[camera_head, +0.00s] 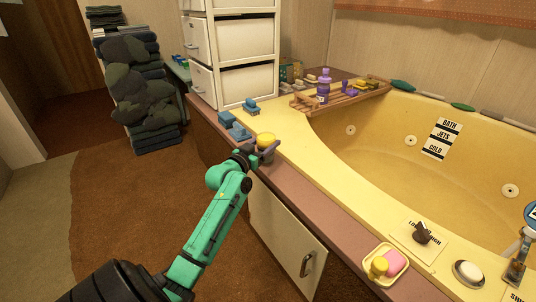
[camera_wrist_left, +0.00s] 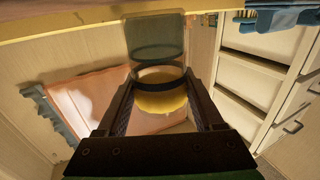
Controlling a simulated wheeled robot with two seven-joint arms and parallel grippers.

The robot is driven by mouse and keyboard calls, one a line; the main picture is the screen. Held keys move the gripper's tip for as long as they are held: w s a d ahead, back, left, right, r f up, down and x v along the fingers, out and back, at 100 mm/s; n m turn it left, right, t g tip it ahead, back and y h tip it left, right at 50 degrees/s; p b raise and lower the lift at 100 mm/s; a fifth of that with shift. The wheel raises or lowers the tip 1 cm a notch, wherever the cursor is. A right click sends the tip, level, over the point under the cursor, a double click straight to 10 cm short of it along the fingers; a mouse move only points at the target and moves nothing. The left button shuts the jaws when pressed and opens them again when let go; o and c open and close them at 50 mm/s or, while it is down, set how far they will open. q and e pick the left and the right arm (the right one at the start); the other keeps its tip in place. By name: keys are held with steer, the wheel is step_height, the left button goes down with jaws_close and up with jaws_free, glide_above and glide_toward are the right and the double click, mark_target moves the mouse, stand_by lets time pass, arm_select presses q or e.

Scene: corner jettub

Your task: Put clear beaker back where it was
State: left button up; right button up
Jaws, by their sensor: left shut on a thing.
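The clear beaker (camera_wrist_left: 155,45) is see-through, with a yellow rounded piece (camera_wrist_left: 162,98) at one end. In the head view the yellow piece (camera_head: 266,139) shows at the top of the beaker, above the counter's near edge, beside the blue items. My left gripper (camera_head: 262,152) is shut on the beaker, with one finger on each side of it in the wrist view (camera_wrist_left: 163,92). Its fingers hide part of the beaker in the head view. I cannot tell whether the beaker's base touches the counter. My right gripper is not in view.
Blue items (camera_head: 236,128) lie on the counter just left of the beaker, before the white drawers (camera_head: 247,90). A wooden tray (camera_head: 350,98) with a purple bottle (camera_head: 323,86) spans the tub corner. A soap dish (camera_head: 398,270) sits nearer. The yellow rim (camera_head: 325,165) between is clear.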

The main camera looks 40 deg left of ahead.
arm_select(q)
steer(key=shift+f, duration=0.65)
steer(key=shift+r, duration=0.25)
steer(key=o, duration=1.5)
steer(key=shift+f, duration=0.15)
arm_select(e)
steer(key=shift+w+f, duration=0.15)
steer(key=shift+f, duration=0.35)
arm_select(q)
steer(key=shift+r, duration=0.25)
steer(key=s+p, duration=0.1)
steer(key=s, duration=0.3)
steer(key=s+p, duration=0.1)
steer(key=s, duration=0.3)
steer(key=s+d+p, duration=0.1)
steer(key=s, duration=0.3)
steer(key=shift+d+f, duration=0.1)
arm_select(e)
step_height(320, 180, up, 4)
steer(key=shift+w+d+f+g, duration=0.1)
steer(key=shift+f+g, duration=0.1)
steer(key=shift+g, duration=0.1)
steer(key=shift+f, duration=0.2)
